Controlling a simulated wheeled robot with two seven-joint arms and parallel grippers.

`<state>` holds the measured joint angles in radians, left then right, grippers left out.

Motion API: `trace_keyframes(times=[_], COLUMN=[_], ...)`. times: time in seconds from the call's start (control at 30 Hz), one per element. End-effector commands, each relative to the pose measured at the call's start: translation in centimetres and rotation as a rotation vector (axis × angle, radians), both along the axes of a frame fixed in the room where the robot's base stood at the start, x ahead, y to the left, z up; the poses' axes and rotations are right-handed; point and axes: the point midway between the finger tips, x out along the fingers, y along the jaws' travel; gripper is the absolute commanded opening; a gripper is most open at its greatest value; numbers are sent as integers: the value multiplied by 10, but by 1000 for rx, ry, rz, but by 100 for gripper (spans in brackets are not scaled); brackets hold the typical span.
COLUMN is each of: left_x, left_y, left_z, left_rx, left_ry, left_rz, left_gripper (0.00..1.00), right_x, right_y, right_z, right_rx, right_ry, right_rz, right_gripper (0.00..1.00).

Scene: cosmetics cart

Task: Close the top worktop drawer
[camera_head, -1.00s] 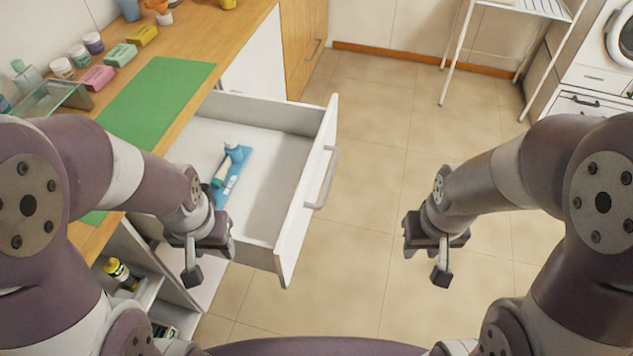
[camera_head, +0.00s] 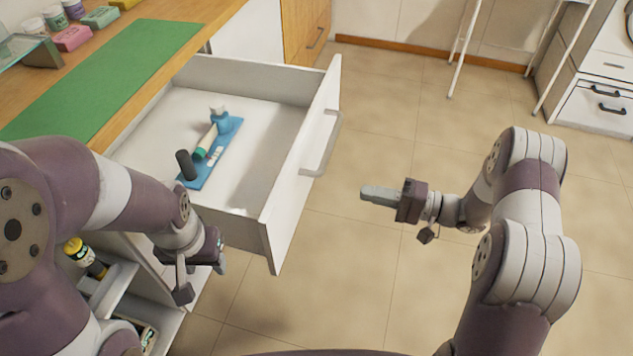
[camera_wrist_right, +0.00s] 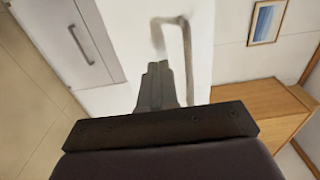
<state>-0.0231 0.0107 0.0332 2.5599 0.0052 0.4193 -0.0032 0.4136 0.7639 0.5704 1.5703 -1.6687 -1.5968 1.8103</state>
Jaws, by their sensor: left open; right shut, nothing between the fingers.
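The white top drawer (camera_head: 247,188) is pulled far out from under the wooden worktop. Its front panel (camera_head: 297,190) faces right and carries a grey bar handle (camera_head: 326,146). In the right wrist view the handle (camera_wrist_right: 187,50) stands on the white front just beyond the fingertips. My right gripper (camera_head: 380,195) is shut and empty, pointing left toward the drawer front with a gap between them. It also shows in the right wrist view (camera_wrist_right: 157,85). My left gripper (camera_head: 202,270) is open and empty, low beside the drawer's near side.
Inside the drawer lie a blue tray (camera_head: 212,155), a bottle, a tube and a dark cylinder. A green mat (camera_head: 105,85) and small boxes lie on the worktop (camera_head: 215,20). Open shelves (camera_head: 110,285) are below.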

Motion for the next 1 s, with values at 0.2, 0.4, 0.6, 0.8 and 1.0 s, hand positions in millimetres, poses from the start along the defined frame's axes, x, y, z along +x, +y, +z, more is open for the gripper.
trace_keyframes(times=[0.2, 0.4, 0.6, 0.8, 1.0], left_x=[0, 0, 0, 0, 0], left_y=[0, 0, 0, 0, 0], left_z=[-7, -12, -16, -17, -16], left_rx=[0, 0, 0, 0, 0], left_ry=[0, 0, 0, 0, 0], left_rz=[0, 0, 0, 0, 0], left_gripper=[48, 48, 48, 48, 48], right_x=[14, 26, 35, 38, 38], right_y=[45, 85, 111, 119, 119], right_z=[-2, -2, -1, 0, 0], right_rx=[-2, -3, -3, -3, -3], right_ry=[-3, -2, -3, -2, -2], right_rz=[4, 3, 0, -1, -2], right_gripper=[0, 0, 0, 0, 0])
